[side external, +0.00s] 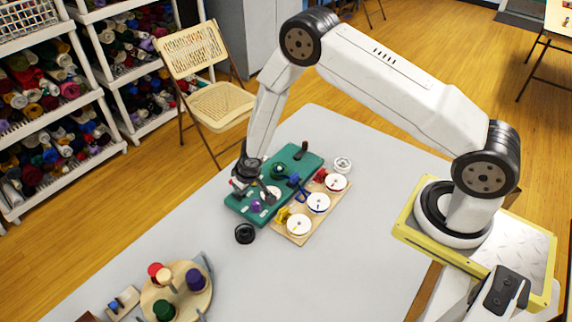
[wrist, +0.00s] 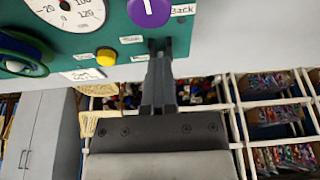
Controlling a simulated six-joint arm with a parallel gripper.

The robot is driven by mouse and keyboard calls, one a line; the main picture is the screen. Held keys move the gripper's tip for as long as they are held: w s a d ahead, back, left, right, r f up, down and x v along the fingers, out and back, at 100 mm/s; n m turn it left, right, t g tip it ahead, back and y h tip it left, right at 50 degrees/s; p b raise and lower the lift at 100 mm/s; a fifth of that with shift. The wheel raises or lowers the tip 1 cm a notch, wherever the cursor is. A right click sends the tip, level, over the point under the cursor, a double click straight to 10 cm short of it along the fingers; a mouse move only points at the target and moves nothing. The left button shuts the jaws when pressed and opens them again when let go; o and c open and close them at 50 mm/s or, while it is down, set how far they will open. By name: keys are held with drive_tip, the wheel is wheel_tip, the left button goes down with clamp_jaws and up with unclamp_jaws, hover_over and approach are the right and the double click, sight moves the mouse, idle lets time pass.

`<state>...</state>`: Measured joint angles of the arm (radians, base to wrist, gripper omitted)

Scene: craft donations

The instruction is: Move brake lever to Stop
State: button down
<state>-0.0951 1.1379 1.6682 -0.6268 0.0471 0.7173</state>
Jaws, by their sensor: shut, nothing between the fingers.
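A green control panel (side external: 312,165) lies on the grey table and carries several controls. My gripper (side external: 243,186) is at its left end, close to the surface. In the wrist view, the shut, empty fingers (wrist: 160,48) reach the panel's edge, below a purple knob (wrist: 149,10) and right of a yellow button (wrist: 106,56). I cannot tell whether they touch anything. A dark lever (side external: 301,150) stands at the panel's far right end. I cannot read which control is the brake lever or find a Stop mark. A small label beside the purple knob seems to read "Back".
A wooden board (side external: 291,238) with white dials lies along the panel's right side. A black round object (side external: 245,233) stands in front of the panel. A round wooden tray (side external: 151,301) with coloured spools is nearer the camera. The table's right part is clear.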

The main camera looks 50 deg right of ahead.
drive_tip(key=c, duration=1)
unclamp_jaws()
drive_tip(key=shift+r, duration=0.15)
wheel_tip(320, 180, up, 7)
drive_tip(key=shift+r, duration=0.15)
